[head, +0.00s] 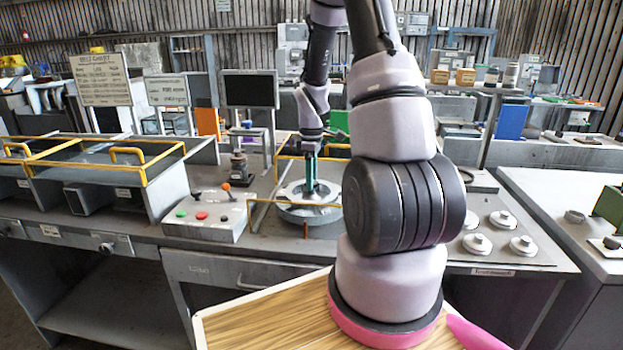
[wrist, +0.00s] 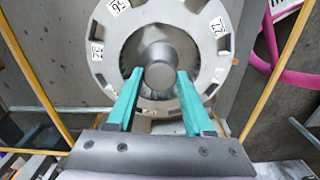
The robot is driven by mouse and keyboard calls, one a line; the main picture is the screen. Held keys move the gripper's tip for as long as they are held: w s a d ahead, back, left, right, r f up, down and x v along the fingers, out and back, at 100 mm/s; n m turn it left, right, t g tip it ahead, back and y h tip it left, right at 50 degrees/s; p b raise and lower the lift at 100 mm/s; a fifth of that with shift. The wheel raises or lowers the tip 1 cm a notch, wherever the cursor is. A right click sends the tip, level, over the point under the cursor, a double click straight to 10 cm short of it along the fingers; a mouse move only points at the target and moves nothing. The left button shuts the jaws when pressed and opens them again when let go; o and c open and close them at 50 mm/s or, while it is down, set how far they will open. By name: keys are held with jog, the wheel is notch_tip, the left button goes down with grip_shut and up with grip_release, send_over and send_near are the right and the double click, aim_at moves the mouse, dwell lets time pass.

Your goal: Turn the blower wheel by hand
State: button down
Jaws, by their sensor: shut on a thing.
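The blower wheel (wrist: 103,28) is a grey metal ring with slots and number labels around its rim, seen from above in the wrist view. A round hub (wrist: 160,76) stands at its centre. My gripper (wrist: 158,82) has two teal fingers, one on each side of the hub, and is shut on it. In the head view the wheel (head: 325,195) sits in a round grey housing (head: 310,216) on the bench, and my gripper (head: 309,188) points straight down at its middle. The exact finger contact is hard to see.
Yellow rails (wrist: 268,82) run on both sides of the wheel. A control box (head: 205,217) with coloured buttons stands to the left, and a dark monitor (head: 250,89) behind it. Several round metal parts (head: 478,243) lie on the bench to the right.

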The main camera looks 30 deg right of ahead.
jog(key=n, duration=0.6)
jog(key=shift+n, duration=0.3)
jog(key=n, duration=0.6)
jog(key=shift+n, duration=0.3)
jog(key=shift+c, duration=1.4)
grip_release()
jog(key=shift+r, duration=0.15)
notch_tip(320, 180, up, 11)
jog(key=shift+f, duration=0.2)
